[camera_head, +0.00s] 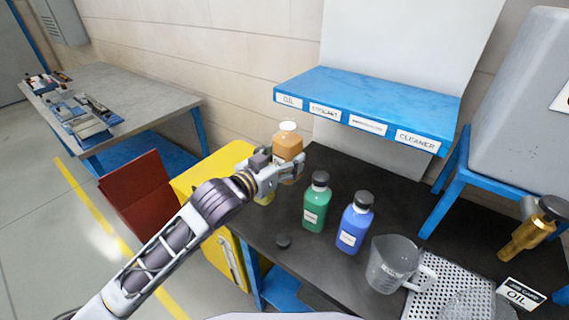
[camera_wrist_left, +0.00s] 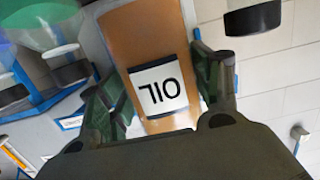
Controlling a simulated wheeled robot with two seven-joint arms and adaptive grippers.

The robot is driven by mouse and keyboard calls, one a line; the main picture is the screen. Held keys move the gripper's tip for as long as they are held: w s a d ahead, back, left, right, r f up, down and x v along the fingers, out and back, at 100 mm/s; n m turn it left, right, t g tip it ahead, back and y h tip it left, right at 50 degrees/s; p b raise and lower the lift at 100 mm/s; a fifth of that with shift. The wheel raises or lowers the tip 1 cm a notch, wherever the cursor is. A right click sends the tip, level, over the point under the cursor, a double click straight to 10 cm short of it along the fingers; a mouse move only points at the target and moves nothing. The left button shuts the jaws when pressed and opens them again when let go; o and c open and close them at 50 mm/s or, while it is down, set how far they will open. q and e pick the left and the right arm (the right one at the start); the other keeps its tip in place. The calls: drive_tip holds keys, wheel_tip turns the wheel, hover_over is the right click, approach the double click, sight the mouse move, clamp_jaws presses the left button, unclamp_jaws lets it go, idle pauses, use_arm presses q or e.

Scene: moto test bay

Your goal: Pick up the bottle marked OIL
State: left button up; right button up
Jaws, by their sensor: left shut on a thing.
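The orange-brown bottle (camera_head: 288,146) with a pale, uncapped-looking top is upright at the left end of the dark workbench. In the left wrist view it fills the middle, and its white label (camera_wrist_left: 158,88) reads OIL, upside down in that view. My left gripper (camera_head: 286,172) is shut on this bottle, with one finger on each side of it (camera_wrist_left: 155,95). The gripper hides part of the bottle's lower body, and I cannot tell if its base touches the bench. My right gripper is not in view.
A green bottle (camera_head: 317,204) and a blue bottle (camera_head: 355,224) stand to the right. A clear jug (camera_head: 391,265) stands near a perforated tray (camera_head: 432,296). A blue labelled shelf (camera_head: 370,100) is behind. A yellow cabinet (camera_head: 212,168) is at left.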

sight(279, 152)
use_arm(q)
drive_tip(key=shift+r, duration=1.35)
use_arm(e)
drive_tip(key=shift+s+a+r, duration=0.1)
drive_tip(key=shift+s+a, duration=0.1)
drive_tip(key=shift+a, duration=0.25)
use_arm(q)
drive_tip(key=shift+r, duration=0.25)
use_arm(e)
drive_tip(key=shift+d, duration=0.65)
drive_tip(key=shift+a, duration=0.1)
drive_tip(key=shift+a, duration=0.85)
